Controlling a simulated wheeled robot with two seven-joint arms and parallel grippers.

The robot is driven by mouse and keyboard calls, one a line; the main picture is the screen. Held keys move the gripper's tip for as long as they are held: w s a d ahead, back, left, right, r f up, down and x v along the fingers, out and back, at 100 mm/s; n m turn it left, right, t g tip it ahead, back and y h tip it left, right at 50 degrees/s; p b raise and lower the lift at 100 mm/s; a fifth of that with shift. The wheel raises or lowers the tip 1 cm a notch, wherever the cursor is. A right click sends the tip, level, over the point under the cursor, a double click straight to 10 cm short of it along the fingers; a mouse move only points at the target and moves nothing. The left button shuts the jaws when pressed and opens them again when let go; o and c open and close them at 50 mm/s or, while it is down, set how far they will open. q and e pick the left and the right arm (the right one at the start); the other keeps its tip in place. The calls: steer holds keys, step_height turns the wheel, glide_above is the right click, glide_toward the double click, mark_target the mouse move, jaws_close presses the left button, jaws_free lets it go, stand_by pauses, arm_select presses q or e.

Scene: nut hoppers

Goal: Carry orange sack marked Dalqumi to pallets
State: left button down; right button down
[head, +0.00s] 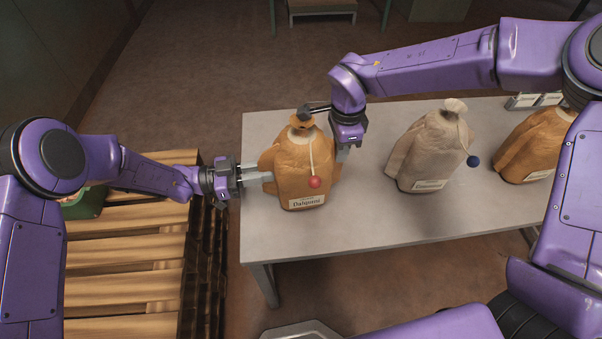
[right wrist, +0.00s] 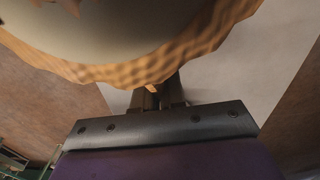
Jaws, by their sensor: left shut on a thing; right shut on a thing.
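An orange sack (head: 300,170) with a tied neck, a red ball on a cord and a white label stands upright at the left end of the grey table (head: 365,225). My left gripper (head: 264,176) is shut on the sack's left side. My right gripper (head: 342,152) is shut on its right side, near the top. In the right wrist view, a wavy orange surface, apparently the sack (right wrist: 150,72), fills the top, close to the fingers. The pallets (head: 130,255) are stacked left of the table.
A beige sack (head: 425,150) with a blue ball stands right of the held sack. Another orange sack (head: 530,145) stands further right, partly behind my arm. A green object (head: 85,203) lies on the pallets, partly hidden by my left arm. A narrow floor gap separates pallets and table.

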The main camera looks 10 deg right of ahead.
steer(key=r+p, duration=0.5)
steer(key=shift+a+r, duration=0.1)
steer(key=shift+a, duration=0.15)
stand_by(0.9)
